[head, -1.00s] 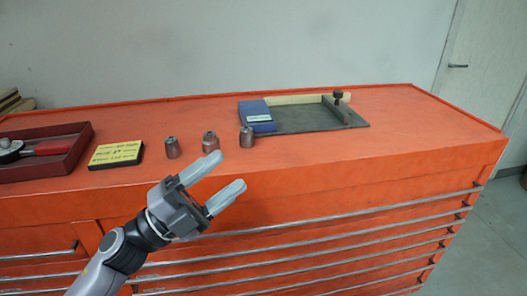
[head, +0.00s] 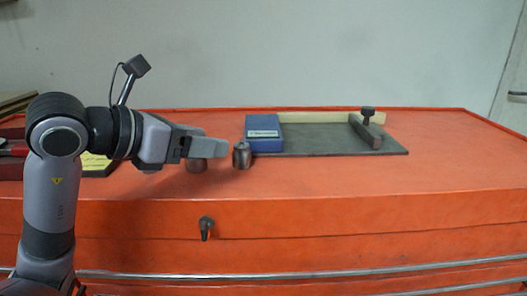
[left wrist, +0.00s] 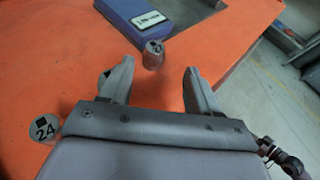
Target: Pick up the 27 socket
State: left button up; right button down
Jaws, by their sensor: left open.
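My left gripper (head: 222,148) reaches in from the left, low over the red cabinet top, with its fingers pointing right. In the left wrist view its fingers (left wrist: 158,68) are open with nothing between them. A grey metal socket (head: 242,155) stands just right of the fingertips. It seems to be the one just beyond the finger gap in the left wrist view (left wrist: 153,55); its label starts with 2, the second digit is hard to read. Another socket (head: 196,166) is partly hidden by the gripper. A socket labelled 24 (left wrist: 44,128) shows at the wrist view's left. My right gripper is not in view.
A yellow note (head: 95,163) and a red-handled tool (head: 14,150) are partly hidden by my arm. The cabinet top (head: 440,175) is free at the right.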

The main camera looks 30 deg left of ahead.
aim_at(241, 145)
pick_arm(q)
jog(key=shift+w, duration=0.45)
jog(key=x, duration=0.6)
jog(key=shift+w+a+f, duration=0.1)
jog(key=shift+w+f, duration=0.15)
jog(key=shift+f, duration=0.05)
jog(key=c, duration=1.1)
